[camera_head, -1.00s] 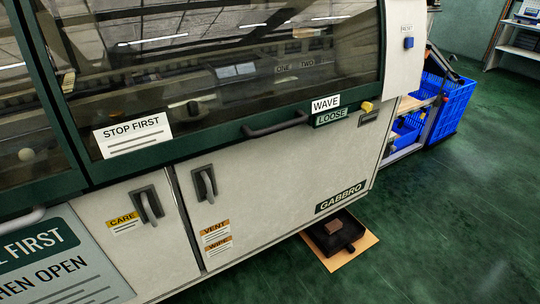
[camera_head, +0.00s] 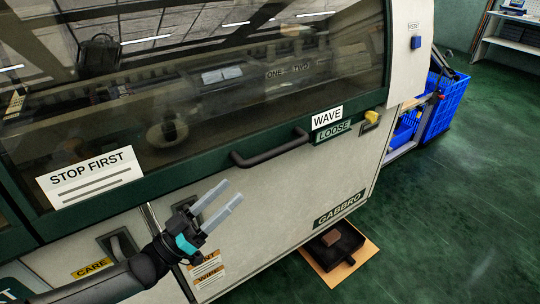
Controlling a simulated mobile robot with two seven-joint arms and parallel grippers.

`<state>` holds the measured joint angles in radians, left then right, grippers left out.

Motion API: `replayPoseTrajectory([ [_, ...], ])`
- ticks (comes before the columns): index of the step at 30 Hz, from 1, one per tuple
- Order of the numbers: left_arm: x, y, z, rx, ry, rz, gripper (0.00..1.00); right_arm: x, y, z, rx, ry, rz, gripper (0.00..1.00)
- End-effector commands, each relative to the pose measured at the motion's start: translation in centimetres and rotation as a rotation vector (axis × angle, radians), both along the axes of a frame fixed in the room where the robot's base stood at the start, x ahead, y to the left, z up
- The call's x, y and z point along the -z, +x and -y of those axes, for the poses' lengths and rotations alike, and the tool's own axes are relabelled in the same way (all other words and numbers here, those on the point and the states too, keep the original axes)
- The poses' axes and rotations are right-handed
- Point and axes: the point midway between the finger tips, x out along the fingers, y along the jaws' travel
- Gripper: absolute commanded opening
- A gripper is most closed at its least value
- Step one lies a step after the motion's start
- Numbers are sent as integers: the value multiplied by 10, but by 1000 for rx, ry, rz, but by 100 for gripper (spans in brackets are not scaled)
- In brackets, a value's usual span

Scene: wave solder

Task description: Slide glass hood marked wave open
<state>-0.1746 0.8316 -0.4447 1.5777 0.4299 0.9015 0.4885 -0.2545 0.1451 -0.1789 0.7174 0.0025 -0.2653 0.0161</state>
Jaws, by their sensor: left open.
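The glass hood (camera_head: 200,80) marked WAVE is dark tinted glass in a green frame and looks closed. Its white WAVE label (camera_head: 327,117) sits on the lower frame at the right. A dark bar handle (camera_head: 270,149) runs along the lower frame just left of the label. My left gripper (camera_head: 228,198) is open and empty, below and left of the handle and apart from it, in front of the lower cabinet doors. Its fingers point up and right. My right gripper is not in view.
A yellow knob (camera_head: 372,117) is at the frame's right end. A black tray (camera_head: 333,246) lies on a board on the floor. Blue crates (camera_head: 440,108) stand at right. The green floor is clear at lower right.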

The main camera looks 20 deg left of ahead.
Motion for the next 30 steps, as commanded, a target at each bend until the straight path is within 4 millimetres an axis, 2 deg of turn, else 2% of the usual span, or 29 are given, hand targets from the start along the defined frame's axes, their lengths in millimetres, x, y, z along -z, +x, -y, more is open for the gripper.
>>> replayPoseTrajectory([
  [9, -24, 50, 33, 0, -1, 6, 62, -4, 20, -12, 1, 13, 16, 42],
  [18, -41, 86, 57, -1, 0, 3, 62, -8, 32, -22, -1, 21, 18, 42],
  [24, -47, 98, 65, -1, 1, -1, 62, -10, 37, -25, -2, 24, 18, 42],
  [30, -48, 100, 66, -1, 2, -1, 62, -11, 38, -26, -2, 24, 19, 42],
])
